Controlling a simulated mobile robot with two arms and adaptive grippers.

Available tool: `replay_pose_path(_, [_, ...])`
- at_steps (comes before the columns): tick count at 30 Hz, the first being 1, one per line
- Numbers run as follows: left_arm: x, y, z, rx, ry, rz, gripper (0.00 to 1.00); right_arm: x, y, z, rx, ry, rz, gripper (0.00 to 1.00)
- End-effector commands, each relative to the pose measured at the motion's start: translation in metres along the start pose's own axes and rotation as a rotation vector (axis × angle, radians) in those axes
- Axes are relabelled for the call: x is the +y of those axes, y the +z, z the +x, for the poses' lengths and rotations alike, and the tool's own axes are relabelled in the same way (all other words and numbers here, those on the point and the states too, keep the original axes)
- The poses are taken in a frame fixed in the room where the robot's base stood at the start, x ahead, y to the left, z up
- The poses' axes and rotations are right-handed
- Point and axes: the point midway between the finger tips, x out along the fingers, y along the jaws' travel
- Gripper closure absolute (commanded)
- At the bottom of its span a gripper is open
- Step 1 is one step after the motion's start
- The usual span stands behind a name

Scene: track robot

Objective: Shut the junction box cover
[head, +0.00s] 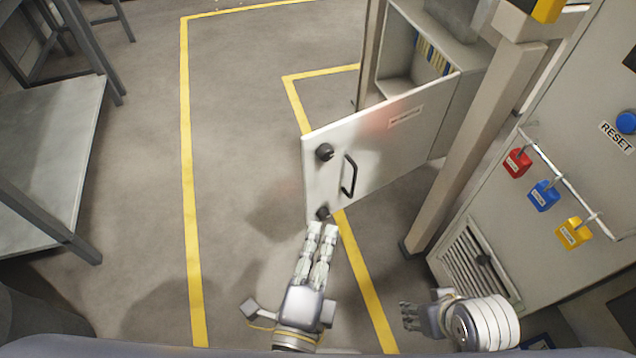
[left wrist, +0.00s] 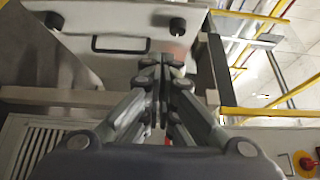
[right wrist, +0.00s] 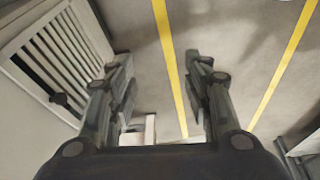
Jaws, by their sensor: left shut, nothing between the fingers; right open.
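The junction box (head: 397,62) stands open at the top right of the head view, with rows of yellowish parts inside. Its white cover (head: 384,150) is swung wide out, with a black handle (head: 349,176), two dark knobs and a label. In the left wrist view the cover (left wrist: 113,20) fills the top, with its handle (left wrist: 120,45) and both knobs. My left gripper (head: 322,228) is shut and empty, its fingertips just below the cover's lower knob; I cannot tell whether they touch. My right gripper (head: 404,315) is open and empty at the lower right, well away from the cover.
A post (head: 478,140) stands right of the cover. A grey cabinet (head: 590,130) with a RESET button, red, blue and yellow padlocks (head: 543,195) on a rail, and a vent is at the right. A workbench (head: 50,150) is at the left. The floor between is clear, with yellow lines.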

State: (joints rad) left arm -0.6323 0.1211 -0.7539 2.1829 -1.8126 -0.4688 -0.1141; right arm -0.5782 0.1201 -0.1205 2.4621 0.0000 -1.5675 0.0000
Motion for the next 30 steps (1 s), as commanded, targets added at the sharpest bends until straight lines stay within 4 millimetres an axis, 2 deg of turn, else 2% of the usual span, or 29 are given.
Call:
replay_pose_path(8, [-0.003,0.000,0.039,-0.001,0.000,-0.001,1.00,-0.002,0.001,0.035,-0.021,-0.004,-0.002,0.54])
replay_pose_path(20, [-0.003,0.000,0.098,0.000,0.001,-0.003,1.00,-0.005,0.017,0.098,-0.054,-0.010,-0.007,0.54])
replay_pose_path(30, [-0.001,0.024,0.119,0.000,0.002,-0.002,1.00,-0.007,0.035,0.135,-0.073,-0.013,-0.011,0.54])
